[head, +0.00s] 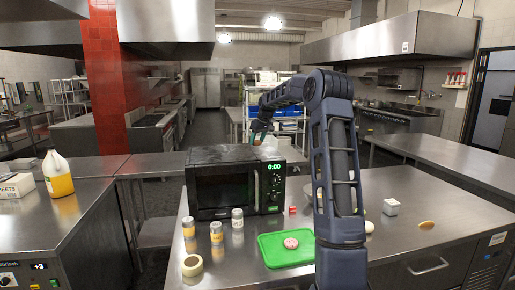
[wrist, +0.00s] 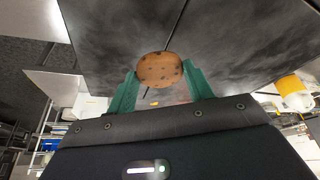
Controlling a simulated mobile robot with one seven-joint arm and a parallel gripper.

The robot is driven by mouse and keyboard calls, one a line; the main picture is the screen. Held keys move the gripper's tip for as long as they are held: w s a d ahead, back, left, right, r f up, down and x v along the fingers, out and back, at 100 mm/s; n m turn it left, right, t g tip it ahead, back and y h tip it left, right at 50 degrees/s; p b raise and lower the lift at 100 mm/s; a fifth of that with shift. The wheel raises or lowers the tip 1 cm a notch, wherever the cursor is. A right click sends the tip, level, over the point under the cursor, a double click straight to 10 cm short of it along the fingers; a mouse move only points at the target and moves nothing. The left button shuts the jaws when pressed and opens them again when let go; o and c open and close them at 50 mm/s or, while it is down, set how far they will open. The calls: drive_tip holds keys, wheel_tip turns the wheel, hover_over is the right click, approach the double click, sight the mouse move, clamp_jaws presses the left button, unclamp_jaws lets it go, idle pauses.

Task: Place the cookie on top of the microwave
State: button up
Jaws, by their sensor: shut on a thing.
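The black microwave (head: 237,186) stands on the steel counter with its door facing me and its display reading 0:00. Its dark, smudged top looks bare in the head view, and a dark surface that appears to be this top (wrist: 110,35) fills much of the wrist view. My gripper (wrist: 160,76) is shut on the brown, dark-spotted cookie (wrist: 158,68), held between the green fingertips. In the head view my gripper (head: 261,130) is small, above the microwave's right part. Whether the cookie touches the top cannot be told.
Several small cans (head: 217,232) and a tape roll (head: 192,265) stand in front of the microwave. A green board (head: 270,254) with a pink-topped donut (head: 291,243) lies to the right. A white box (head: 391,207) and an orange-brown item (head: 427,225) sit farther right.

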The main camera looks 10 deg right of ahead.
sight(259, 142)
drive_tip(key=shift+f, duration=2.05)
drive_tip(key=o, duration=0.9)
drive_tip(key=shift+f, duration=0.1)
drive_tip(key=shift+o, duration=0.2)
